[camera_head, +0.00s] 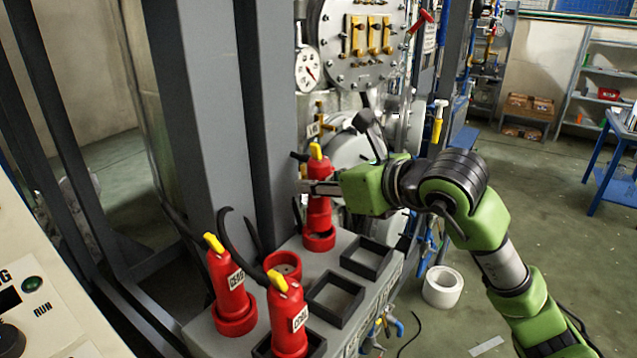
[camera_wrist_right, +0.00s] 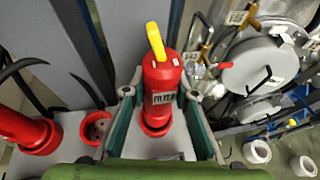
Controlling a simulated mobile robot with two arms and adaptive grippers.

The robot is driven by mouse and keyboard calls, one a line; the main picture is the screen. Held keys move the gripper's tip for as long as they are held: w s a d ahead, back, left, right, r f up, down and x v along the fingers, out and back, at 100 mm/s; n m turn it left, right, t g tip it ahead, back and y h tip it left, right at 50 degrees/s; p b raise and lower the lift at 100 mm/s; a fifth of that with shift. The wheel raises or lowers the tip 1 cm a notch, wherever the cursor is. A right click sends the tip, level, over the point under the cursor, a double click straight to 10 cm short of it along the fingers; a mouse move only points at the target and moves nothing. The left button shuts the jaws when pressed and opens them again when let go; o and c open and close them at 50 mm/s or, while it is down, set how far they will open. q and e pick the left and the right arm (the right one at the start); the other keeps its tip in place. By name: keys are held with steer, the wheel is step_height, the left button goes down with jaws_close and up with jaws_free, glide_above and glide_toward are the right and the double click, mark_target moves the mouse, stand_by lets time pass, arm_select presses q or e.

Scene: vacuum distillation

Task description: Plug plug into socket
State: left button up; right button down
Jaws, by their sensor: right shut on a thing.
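A red plug (camera_head: 319,207) with a yellow tip and a white label stands upright in my right gripper (camera_head: 318,187), which is shut on its body. The plug's lower end is at a round red socket (camera_head: 319,240) on the grey block; I cannot tell how deep it sits. In the wrist view the same plug (camera_wrist_right: 160,95) is between the fingers, with the red socket rim (camera_wrist_right: 155,127) showing around its lower end. An empty round red socket (camera_head: 284,263) is nearer, and it also shows in the wrist view (camera_wrist_right: 97,127). My left gripper is not in view.
Two more red plugs (camera_head: 229,285) (camera_head: 289,320) stand on the near part of the grey block (camera_head: 258,343). Two square black sockets (camera_head: 366,257) (camera_head: 335,298) are empty. A grey post (camera_head: 262,110) and steel vessel (camera_head: 360,50) rise close behind. A white roll (camera_head: 443,287) lies on the floor.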

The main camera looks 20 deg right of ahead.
mark_target(327, 202)
steer(key=shift+r+b, duration=0.1)
steer(key=shift+b, duration=0.35)
stand_by(1.1)
steer(key=shift+f+b, duration=2.1)
steer(key=shift+b, duration=0.1)
steer(key=c, duration=1.6)
jaws_free()
steer(key=shift+o, duration=0.2)
steer(key=v, duration=1.2)
